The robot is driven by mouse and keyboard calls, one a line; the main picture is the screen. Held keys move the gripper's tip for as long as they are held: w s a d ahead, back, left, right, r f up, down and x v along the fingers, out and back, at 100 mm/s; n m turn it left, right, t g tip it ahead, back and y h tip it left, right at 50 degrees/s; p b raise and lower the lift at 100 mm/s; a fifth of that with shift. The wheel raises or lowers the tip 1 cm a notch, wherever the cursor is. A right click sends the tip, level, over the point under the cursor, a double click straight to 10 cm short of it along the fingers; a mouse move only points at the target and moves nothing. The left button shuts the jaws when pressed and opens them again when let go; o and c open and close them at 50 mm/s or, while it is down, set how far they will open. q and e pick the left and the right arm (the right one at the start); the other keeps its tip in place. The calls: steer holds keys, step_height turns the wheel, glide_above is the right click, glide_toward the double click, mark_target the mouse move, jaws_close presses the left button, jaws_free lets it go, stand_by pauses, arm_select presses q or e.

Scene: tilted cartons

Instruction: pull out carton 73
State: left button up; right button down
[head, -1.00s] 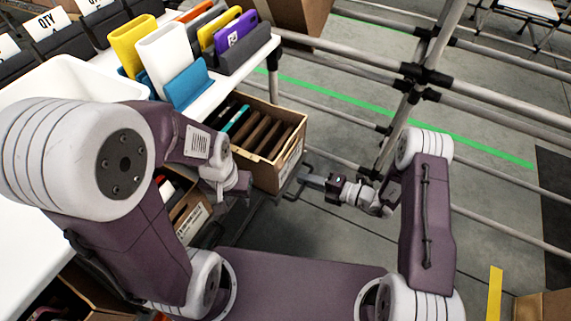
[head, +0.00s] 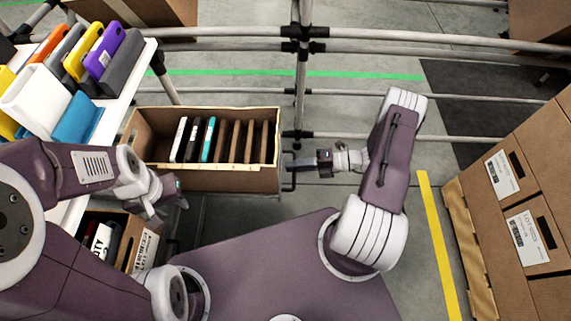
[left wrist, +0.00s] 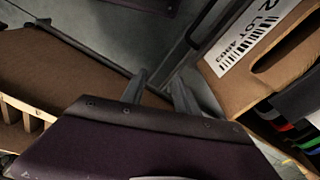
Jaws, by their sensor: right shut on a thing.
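A brown open carton (head: 265,181) stands out beside the white table in the head view, with several upright dark, white and teal devices and brown dividers in it. I cannot read a number on it. My left gripper (head: 166,208) is open and empty, in front of the carton's left corner. Its two parted fingers show in the left wrist view (left wrist: 160,92). A second carton (head: 146,248) sits lower left, its label partly legible in the left wrist view (left wrist: 245,45).
The white table (head: 120,108) at the left holds colourful holders. Grey pipe rails (head: 400,47) run behind the carton. Stacked cartons (head: 545,150) stand at the right, beyond a yellow floor line (head: 437,240). Grey floor lies free between my right arm and that line.

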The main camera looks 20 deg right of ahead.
steer(key=shift+d, duration=0.1)
stand_by(0.3)
steer(key=c, duration=1.5)
jaws_free()
steer(key=p+v, duration=0.3)
steer(key=v, duration=0.6)
